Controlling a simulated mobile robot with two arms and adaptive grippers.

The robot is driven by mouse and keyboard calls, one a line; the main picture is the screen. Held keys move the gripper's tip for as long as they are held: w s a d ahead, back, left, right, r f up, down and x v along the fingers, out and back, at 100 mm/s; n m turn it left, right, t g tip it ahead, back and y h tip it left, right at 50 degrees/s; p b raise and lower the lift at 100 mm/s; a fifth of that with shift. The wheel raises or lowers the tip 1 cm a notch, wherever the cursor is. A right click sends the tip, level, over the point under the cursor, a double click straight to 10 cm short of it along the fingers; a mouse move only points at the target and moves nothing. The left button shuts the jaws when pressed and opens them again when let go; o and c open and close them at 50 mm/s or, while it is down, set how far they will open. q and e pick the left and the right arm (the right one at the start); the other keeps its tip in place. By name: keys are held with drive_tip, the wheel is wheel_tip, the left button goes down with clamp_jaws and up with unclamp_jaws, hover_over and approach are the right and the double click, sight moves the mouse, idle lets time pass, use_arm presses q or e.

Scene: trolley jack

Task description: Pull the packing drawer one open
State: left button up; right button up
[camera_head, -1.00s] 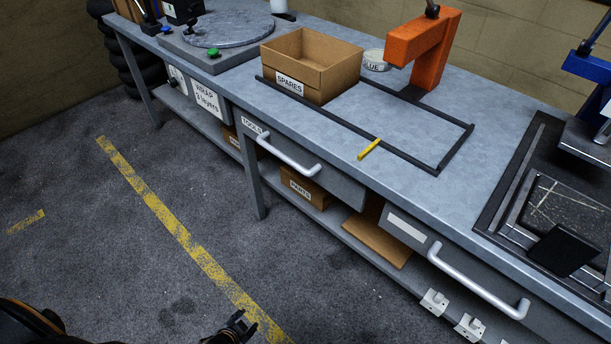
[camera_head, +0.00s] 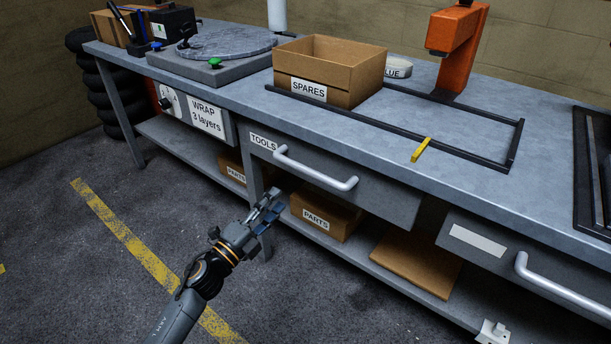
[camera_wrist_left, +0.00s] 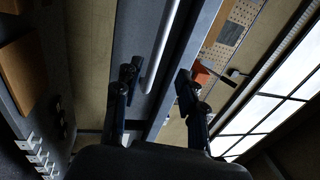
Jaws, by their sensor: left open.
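A grey drawer (camera_head: 370,198) labelled TOOLS sits under the bench top, with a pale bar handle (camera_head: 315,172) across its front; it looks shut. Another grey drawer (camera_head: 505,262), with a blank label and its own handle (camera_head: 560,287), is at the right and looks shut. No label reads "packing drawer one". My left gripper (camera_head: 267,208) is open and empty, in front of and below the TOOLS handle, apart from it. In the left wrist view a pale bar handle (camera_wrist_left: 160,45) lies ahead, between the lines of my open left fingers (camera_wrist_left: 158,88). My right gripper is out of view.
The bench top (camera_head: 440,125) holds a SPARES box (camera_head: 345,75), an orange post (camera_head: 458,50) and a dark frame. A PARTS box (camera_head: 335,215) and a brown board (camera_head: 415,265) rest on the lower shelf. A bench leg stands behind my gripper. The floor in front is clear.

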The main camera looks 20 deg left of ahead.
sight(306, 170)
use_arm(q)
drive_tip(key=shift+b+x, duration=0.4)
drive_tip(key=shift+x, duration=5.95)
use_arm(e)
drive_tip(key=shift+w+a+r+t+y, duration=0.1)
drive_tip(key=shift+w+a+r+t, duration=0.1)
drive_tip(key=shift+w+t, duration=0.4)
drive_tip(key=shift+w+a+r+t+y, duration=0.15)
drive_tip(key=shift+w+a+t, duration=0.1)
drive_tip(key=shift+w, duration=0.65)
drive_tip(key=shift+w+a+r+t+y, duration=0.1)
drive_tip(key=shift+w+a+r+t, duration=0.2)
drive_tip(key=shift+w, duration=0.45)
use_arm(q)
drive_tip(key=shift+c, duration=0.2)
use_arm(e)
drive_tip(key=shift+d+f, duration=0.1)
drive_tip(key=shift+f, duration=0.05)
use_arm(q)
clamp_jaws()
